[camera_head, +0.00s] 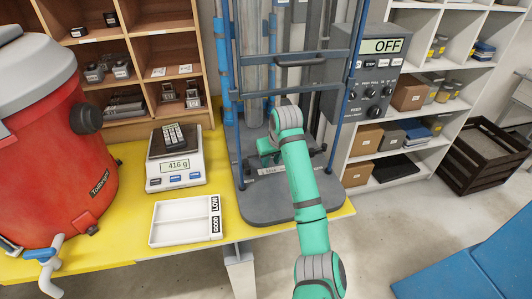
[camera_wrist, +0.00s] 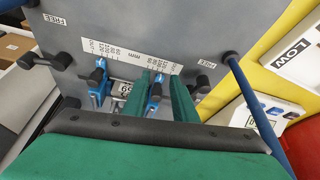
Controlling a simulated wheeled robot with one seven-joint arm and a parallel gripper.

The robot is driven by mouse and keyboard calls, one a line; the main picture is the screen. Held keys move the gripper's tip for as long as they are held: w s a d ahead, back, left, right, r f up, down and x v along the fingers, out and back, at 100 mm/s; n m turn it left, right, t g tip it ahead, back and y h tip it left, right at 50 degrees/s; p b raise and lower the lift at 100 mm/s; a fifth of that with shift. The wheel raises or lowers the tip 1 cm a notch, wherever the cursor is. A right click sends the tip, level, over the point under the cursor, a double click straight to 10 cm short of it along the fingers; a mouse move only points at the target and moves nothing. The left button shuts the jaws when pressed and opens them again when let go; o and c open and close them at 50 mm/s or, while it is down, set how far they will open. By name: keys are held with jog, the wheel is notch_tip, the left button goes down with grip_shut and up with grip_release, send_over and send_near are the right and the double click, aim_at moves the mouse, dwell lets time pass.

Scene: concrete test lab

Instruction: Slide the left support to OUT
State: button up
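The test machine's grey base (camera_head: 262,205) carries two blue supports beside a printed scale strip (camera_wrist: 130,55). In the wrist view one support with a black knob (camera_wrist: 98,76) is at left. The other support (camera_wrist: 155,92), which is the left one as the head camera faces the machine, stands between my gripper's green fingertips (camera_wrist: 159,80). My gripper is open around it, with a narrow gap visible on one side. In the head view my gripper (camera_head: 268,150) is low over the base, and my arm hides much of the supports.
Blue uprights and a crosshead with a handle (camera_head: 300,60) frame the space around my gripper. A control box (camera_head: 378,75) reads OFF. A scale (camera_head: 175,165) showing 416 g, a white two-part tray (camera_head: 180,220) and a red tank (camera_head: 60,140) stand to the left.

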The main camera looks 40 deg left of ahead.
jog(key=w+a, duration=0.1)
jog(key=a, duration=0.2)
jog(key=w+a, duration=0.1)
jog(key=shift+w+a, duration=0.2)
jog(key=shift+w, duration=0.1)
jog(key=shift+w+a+f, duration=0.2)
jog(key=shift+a+f, duration=0.05)
jog(key=shift+f, duration=0.3)
